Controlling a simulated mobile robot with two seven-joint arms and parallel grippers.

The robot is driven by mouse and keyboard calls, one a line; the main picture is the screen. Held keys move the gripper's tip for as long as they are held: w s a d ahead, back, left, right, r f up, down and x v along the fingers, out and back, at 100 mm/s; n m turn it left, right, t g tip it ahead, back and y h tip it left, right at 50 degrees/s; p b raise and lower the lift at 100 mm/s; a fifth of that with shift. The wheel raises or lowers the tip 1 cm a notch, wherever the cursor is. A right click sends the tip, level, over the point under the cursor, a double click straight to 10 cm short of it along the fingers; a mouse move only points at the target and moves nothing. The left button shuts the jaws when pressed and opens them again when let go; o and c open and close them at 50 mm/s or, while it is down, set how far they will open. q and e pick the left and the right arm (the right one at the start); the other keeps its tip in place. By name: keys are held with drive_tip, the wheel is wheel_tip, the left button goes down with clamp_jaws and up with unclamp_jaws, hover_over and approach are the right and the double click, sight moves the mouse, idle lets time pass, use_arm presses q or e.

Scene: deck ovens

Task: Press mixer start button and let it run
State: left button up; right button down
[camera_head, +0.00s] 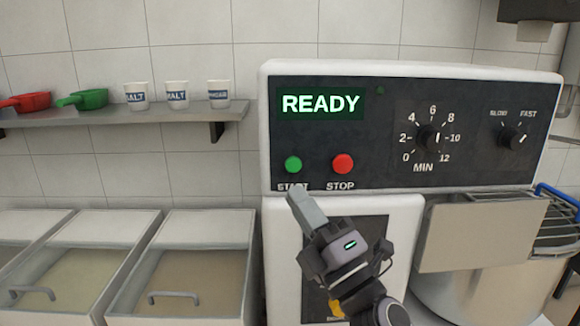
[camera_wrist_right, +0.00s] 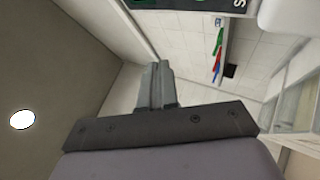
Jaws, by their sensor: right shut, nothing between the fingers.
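The mixer (camera_head: 410,80) stands at the right with a dark control panel. Its display (camera_head: 320,103) reads READY in light letters on green. The green start button (camera_head: 293,164) and the red stop button (camera_head: 343,163) sit below the display. My right gripper (camera_head: 296,196) is shut and empty. Its fingertips point up just below the start button and overlap the START label in the head view; contact cannot be told. In the right wrist view, the shut fingers (camera_wrist_right: 157,85) point towards the panel edge (camera_wrist_right: 195,4). My left gripper is not in view.
The timer knob (camera_head: 430,138) and speed knob (camera_head: 511,137) are on the panel's right. A mixing bowl (camera_head: 465,290) with a wire guard stands below. A shelf (camera_head: 180,116) at the left holds cups and red and green scoops. Lidded bins (camera_head: 180,270) stand beneath it.

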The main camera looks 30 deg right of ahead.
sight(293, 165)
drive_tip(key=w+d, duration=0.1)
drive_tip(key=w, duration=0.1)
drive_tip(key=w+d, duration=0.2)
drive_tip(key=w, duration=0.1)
drive_tip(key=w+d+b, duration=0.1)
drive_tip(key=w, duration=0.1)
drive_tip(key=shift+w+d, duration=0.3)
idle(0.8)
drive_tip(key=shift+w, duration=0.1)
idle(1.2)
drive_tip(key=shift+w+d, duration=0.2)
drive_tip(key=shift+w, duration=0.05)
